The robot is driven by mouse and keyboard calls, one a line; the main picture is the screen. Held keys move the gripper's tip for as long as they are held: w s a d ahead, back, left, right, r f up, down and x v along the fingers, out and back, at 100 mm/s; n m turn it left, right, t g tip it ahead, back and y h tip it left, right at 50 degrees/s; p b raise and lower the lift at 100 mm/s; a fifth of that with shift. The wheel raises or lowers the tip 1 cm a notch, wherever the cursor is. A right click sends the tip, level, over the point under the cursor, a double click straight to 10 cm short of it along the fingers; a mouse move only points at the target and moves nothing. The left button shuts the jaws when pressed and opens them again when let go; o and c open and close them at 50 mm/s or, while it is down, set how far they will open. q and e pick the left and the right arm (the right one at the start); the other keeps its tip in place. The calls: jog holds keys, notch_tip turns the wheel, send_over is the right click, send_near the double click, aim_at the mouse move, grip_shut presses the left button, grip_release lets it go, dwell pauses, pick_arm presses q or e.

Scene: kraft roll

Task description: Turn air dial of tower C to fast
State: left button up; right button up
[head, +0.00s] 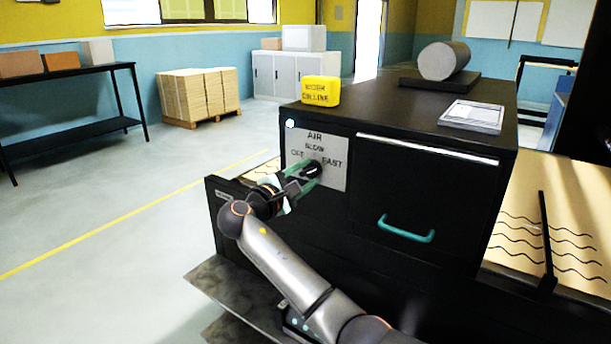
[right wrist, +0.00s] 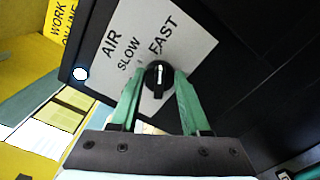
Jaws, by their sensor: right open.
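The air dial (right wrist: 158,76) is a small black knob on a pale plate (head: 330,178) marked AIR, OFF, SLOW and FAST. The plate is on the front of a black cabinet (head: 420,185). In the right wrist view a pale line on the knob runs roughly toward the word FAST. My right gripper (right wrist: 157,84) is open, with its green fingers on either side of the knob. I cannot tell whether they touch it. In the head view the right gripper (head: 304,177) covers part of the plate. My left gripper is not in view.
A yellow WORK ONLINE block (head: 320,90), a paper stack (head: 472,116) and a grey roll (head: 444,61) are on the cabinet top. A green handle (head: 405,230) sticks out right of the plate. Open floor (head: 110,190) lies to the left.

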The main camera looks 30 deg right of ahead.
jog(key=b+v, duration=0.1)
jog(key=v, duration=1.1)
jog(key=shift+a, duration=0.25)
jog(key=s+a+f+n+t+y+p, duration=0.15)
jog(key=f+y, duration=0.35)
jog(key=f, duration=1)
jog(key=s+a+f+t+y, duration=0.1)
jog(key=s+a+f+y, duration=0.35)
jog(key=f, duration=1.05)
jog(key=s+a+f+m+y, duration=0.25)
jog(key=s+f+y, duration=0.35)
jog(key=s+f, duration=0.3)
jog(key=s+a+f+m+y+p, duration=0.1)
jog(key=s+m+y, duration=0.2)
jog(key=s+m, duration=0.4)
jog(key=s, duration=0.6)
jog(key=shift+s+a+f, duration=0.2)
jog(key=shift+s+f, duration=0.15)
